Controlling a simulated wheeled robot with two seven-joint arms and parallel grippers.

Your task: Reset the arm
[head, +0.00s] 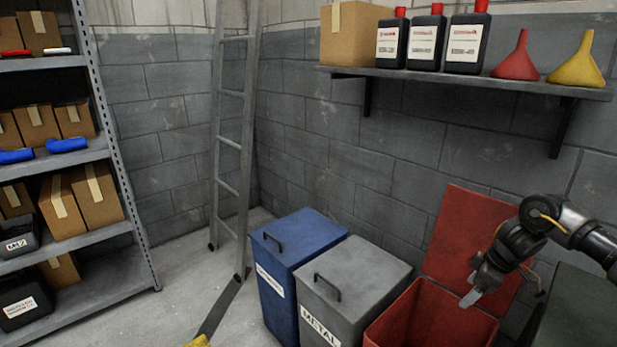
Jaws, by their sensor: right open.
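My right arm comes in from the right edge of the head view. My right gripper (470,298) hangs over the open red bin (405,318), its fingertips pointing down and to the left. It is open and I see nothing held in it. The red bin's lid (466,232) stands raised against the wall behind the gripper. The inside bottom of the red bin is out of sight. My left gripper is not in view.
A blue bin (300,230) and a grey bin (362,270) labelled METAL stand left of the red one, lids shut. A ladder (232,150) leans in the corner. A wall shelf (470,82) holds bottles and funnels.

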